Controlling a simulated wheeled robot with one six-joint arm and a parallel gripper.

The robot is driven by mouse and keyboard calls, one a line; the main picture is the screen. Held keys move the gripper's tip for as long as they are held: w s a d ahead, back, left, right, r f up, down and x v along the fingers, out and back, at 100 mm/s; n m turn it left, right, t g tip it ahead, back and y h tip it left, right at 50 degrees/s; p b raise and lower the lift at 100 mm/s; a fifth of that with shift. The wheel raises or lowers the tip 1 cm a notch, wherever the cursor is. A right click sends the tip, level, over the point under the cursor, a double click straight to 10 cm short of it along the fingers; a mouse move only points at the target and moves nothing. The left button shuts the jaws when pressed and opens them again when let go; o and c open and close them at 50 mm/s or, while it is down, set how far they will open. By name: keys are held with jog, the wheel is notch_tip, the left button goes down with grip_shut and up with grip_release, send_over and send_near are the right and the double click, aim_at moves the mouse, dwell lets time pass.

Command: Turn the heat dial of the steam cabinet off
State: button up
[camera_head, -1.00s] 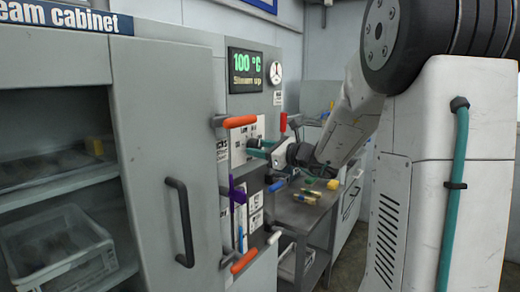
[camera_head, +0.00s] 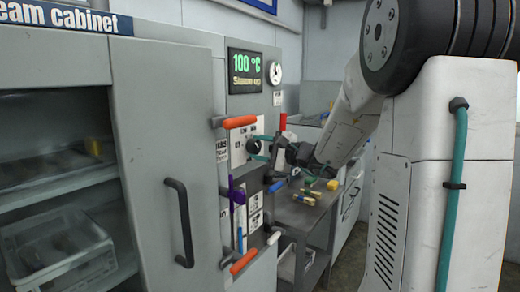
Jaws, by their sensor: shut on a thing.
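The heat dial (camera_head: 253,146) is a dark round knob on a pale panel of the grey steam cabinet (camera_head: 150,120). My gripper (camera_head: 262,149) reaches it from the right, its teal fingers shut on the dial. The fingers hide part of the dial, and its pointer and marks are too small to read. The display (camera_head: 244,71) above reads 100 °C in green with "Steam up" below it.
A round gauge (camera_head: 276,73) sits right of the display. Orange handles (camera_head: 240,122), a purple lever (camera_head: 236,195) and a blue-tipped handle (camera_head: 277,186) stick out around the dial. A side table (camera_head: 305,215) with small tools stands behind.

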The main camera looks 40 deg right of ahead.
jog(key=n, duration=0.6)
jog(key=shift+r, duration=0.1)
jog(key=shift+n, duration=0.3)
dwell(0.3)
jog(key=o, duration=1)
jog(key=v, duration=0.8)
jog(key=shift+w, duration=0.1)
